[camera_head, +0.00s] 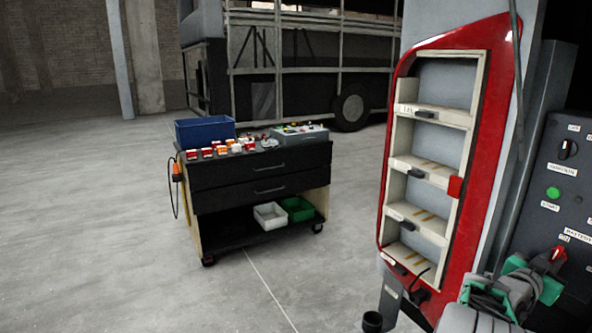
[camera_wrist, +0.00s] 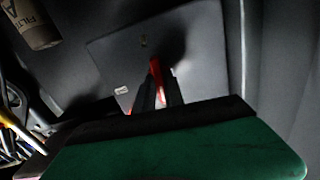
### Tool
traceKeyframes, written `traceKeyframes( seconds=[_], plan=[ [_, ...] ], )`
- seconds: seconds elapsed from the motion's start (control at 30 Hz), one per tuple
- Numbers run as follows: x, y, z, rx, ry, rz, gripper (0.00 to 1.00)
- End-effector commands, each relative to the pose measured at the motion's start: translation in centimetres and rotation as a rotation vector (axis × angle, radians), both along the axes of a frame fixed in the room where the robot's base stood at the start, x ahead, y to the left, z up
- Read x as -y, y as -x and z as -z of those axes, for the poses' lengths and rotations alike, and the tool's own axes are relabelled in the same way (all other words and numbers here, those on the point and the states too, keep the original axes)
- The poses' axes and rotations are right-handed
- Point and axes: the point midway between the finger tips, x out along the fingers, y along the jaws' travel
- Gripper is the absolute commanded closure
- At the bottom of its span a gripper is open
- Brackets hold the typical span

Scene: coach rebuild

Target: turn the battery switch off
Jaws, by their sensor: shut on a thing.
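The battery switch (camera_head: 557,255) has a red handle on the dark grey control panel (camera_head: 545,225) at the right edge of the head view. A label beside it appears to read "BATTERY". In the wrist view the red handle (camera_wrist: 155,68) stands between my dark fingertips. My gripper (camera_head: 548,264), with green parts on its body, reaches the panel from below. It also shows in the wrist view (camera_wrist: 157,92), shut on the red handle. My fingers and wrist hide part of the switch, and its exact angle is hard to read.
The panel also carries a black rotary knob (camera_head: 568,149) and a green button (camera_head: 553,192). A red-framed shelf unit (camera_head: 507,70) stands just left. A black tool cart (camera_head: 262,190) and a bus (camera_head: 300,70) stand farther back, with open floor between.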

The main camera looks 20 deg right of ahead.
Motion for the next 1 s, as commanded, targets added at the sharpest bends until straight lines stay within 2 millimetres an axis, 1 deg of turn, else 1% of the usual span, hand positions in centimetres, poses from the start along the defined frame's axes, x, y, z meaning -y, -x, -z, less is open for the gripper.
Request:
traceKeyframes(
  seconds=[0.07, 1.0],
  plan=[
    [0.0, 0.01, 0.33, 0.024, -0.004, 0.0, 1.0],
    [0.0, 0.02, 0.32, 0.302, -0.047, 0.0, 1.0]
  ],
)
